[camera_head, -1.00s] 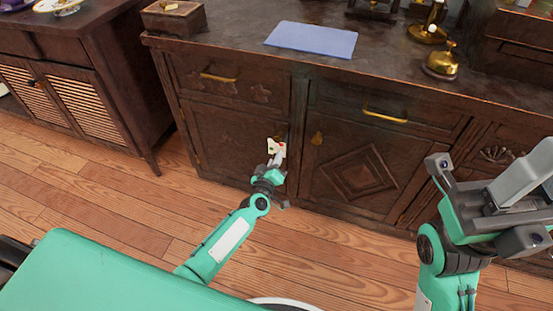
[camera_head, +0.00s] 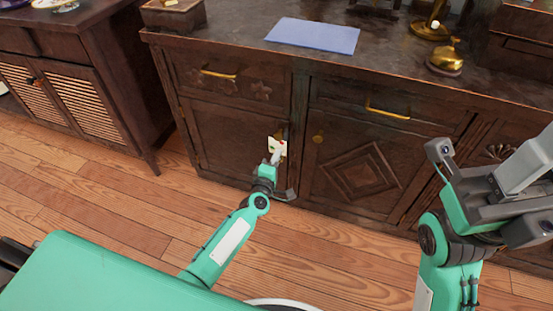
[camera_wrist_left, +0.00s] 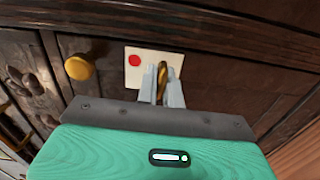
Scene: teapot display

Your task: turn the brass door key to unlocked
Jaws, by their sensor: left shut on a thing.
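My left gripper (camera_head: 276,157) is in front of the plate. Its fingers (camera_wrist_left: 162,84) are shut on the brass key (camera_wrist_left: 163,75), which shows as a narrow gold piece between them. The fingers hide part of the key and the plate. My right gripper (camera_head: 525,168) is at the right edge, away from the lock; its jaw gap is unclear.
The brass knob (camera_head: 318,138) is close beside the plate. Brass drawer handles (camera_head: 388,111) are above. The cabinet top holds a blue mat (camera_head: 314,36) and a brass bell (camera_head: 446,58). A slatted cabinet (camera_head: 82,95) stands at left. The wooden floor (camera_head: 130,205) in front is clear.

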